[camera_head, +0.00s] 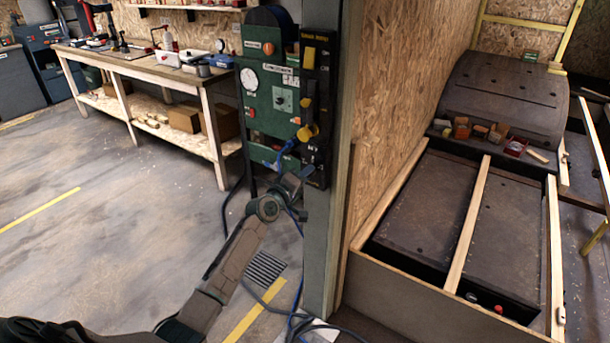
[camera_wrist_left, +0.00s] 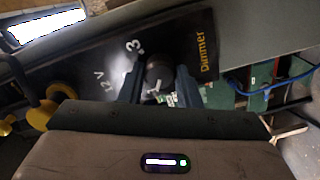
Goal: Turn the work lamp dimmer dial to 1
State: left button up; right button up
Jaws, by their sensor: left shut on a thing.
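The work lamp dimmer dial (camera_wrist_left: 157,72) is a small dark round knob on a black panel (camera_wrist_left: 95,70). My left gripper (camera_wrist_left: 158,88) is shut on the dial, one finger on each side. A pale mark shows on the dial, but I cannot tell which number it points to. In the head view my left gripper (camera_head: 304,172) is at the lower end of the black panel (camera_head: 318,95) on the post, and the dial is hidden there.
A yellow knob (camera_head: 308,132) with a blue cable sits just above my gripper. A green panel (camera_head: 268,88) with a gauge stands left of it. A grey post (camera_head: 343,150) is close on the right. Floor at left is open.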

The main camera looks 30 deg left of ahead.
pick_arm(q)
jog(key=shift+f+n, duration=0.1)
jog(key=shift+n, duration=0.2)
jog(key=o, duration=1)
jog(key=s, duration=0.3)
jog(key=s+a+p, duration=0.1)
jog(key=s, duration=0.6)
jog(key=shift+s+a+r, duration=0.2)
jog(key=shift+s+a, duration=0.1)
jog(key=shift+s, duration=0.05)
